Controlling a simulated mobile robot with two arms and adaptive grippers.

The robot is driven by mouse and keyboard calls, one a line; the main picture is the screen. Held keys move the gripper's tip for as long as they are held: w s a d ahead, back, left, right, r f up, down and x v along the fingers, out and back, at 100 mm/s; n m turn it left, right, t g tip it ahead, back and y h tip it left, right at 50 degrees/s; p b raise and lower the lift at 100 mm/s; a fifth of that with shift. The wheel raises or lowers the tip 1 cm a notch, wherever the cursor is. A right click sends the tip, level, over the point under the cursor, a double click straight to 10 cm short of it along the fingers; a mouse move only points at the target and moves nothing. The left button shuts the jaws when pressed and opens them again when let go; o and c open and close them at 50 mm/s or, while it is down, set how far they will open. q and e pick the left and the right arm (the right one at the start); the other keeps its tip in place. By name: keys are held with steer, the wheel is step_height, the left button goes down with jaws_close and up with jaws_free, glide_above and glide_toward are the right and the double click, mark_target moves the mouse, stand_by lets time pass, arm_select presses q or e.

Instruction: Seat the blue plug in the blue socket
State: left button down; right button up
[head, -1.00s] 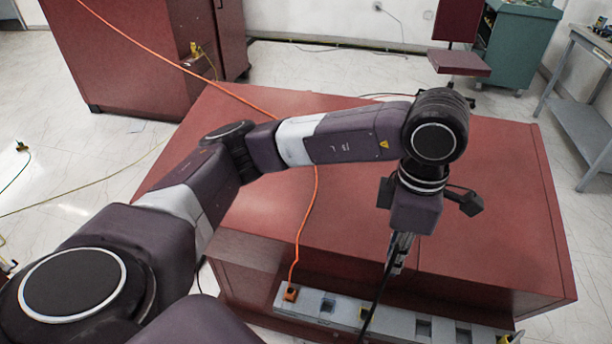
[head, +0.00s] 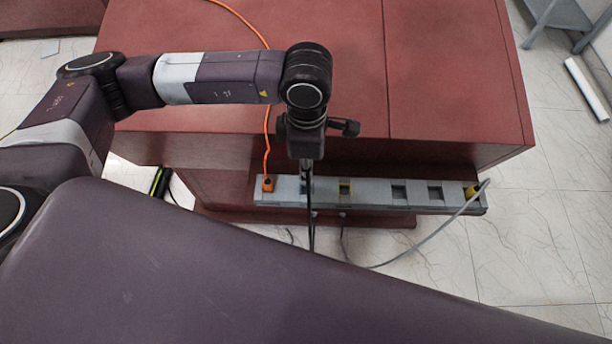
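My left gripper (head: 306,178) points down over the grey socket strip (head: 371,194), in front of the strip's left part. Its fingers are small and narrow here, and I cannot tell how far they are closed. A dark cable (head: 311,228) hangs down from the fingertips past the strip's front. I cannot make out the blue plug; the fingers may hide it. The blue socket (head: 316,187) is mostly covered by the gripper, between the orange plug and the yellow socket. I cannot tell whether anything touches it. My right gripper is not in view.
An orange plug (head: 268,184) with an orange cable sits at the strip's left end. A yellow plug (head: 471,191) with a grey cable is at the right end. The red cabinet (head: 440,80) stands behind.

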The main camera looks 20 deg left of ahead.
arm_select(q)
steer(key=shift+f, duration=1.1)
step_height(320, 180, down, 3)
steer(key=shift+f+p, duration=0.1)
steer(key=shift+p, duration=0.2)
steer(key=shift+f, duration=0.1)
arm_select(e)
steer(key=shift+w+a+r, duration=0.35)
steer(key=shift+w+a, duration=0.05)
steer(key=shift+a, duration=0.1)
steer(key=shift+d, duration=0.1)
arm_select(q)
steer(key=shift+f, duration=0.15)
steer(key=c, duration=1.9)
jaws_free()
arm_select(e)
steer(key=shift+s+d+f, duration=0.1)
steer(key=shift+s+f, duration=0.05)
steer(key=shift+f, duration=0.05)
